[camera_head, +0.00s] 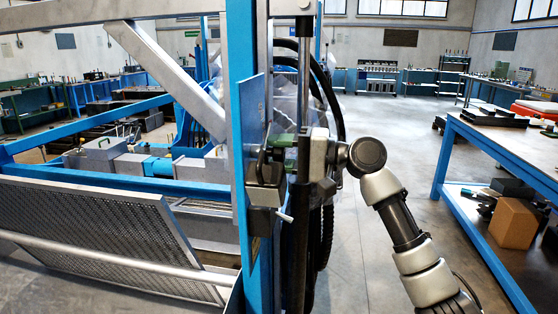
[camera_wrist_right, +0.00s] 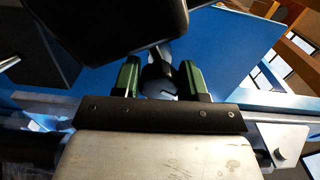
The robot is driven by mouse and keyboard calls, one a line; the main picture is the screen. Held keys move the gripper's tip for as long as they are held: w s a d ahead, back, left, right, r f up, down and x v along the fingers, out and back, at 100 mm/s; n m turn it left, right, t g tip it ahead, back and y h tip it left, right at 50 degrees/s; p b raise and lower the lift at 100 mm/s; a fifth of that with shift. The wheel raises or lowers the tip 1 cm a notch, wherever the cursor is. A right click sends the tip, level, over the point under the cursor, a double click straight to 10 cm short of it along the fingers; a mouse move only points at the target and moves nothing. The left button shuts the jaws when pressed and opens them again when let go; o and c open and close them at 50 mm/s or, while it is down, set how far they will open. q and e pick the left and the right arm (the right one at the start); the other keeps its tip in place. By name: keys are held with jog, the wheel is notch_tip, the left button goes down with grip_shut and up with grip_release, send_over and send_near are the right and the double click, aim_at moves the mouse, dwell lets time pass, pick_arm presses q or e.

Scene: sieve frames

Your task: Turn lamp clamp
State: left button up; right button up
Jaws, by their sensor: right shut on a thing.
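My right gripper (camera_head: 276,141) reaches in from the right to the blue upright post. In the right wrist view its two green fingers (camera_wrist_right: 160,78) stand on either side of a small dark rounded piece, likely the lamp clamp (camera_wrist_right: 157,73), and are shut on it. A large dark housing (camera_wrist_right: 110,28), likely the lamp, hangs over the fingertips there. In the head view a dark boxy fitting (camera_head: 264,194) sits on the post just below the gripper; the clamp itself is hard to make out there. My left gripper is not in view.
The blue post (camera_head: 239,120) and a diagonal grey beam (camera_head: 165,68) stand close by on the left. A perforated metal panel (camera_head: 100,235) leans at lower left. A blue workbench (camera_head: 500,150) with a cardboard box (camera_head: 514,223) below is at right. Floor between is clear.

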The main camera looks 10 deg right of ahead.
jog(key=n+b, duration=0.1)
jog(key=n, duration=0.1)
jog(key=n+b, duration=0.1)
jog(key=n, duration=0.1)
jog(key=n+b, duration=0.1)
jog(key=n, duration=0.1)
jog(key=shift+f+n, duration=0.3)
jog(key=n+b, duration=0.3)
jog(key=n, duration=0.2)
jog(key=shift+n, duration=0.3)
jog(key=o, duration=0.5)
jog(key=shift+o, duration=0.8)
jog(key=shift+r, duration=0.1)
jog(key=b+v, duration=0.2)
jog(key=v, duration=0.9)
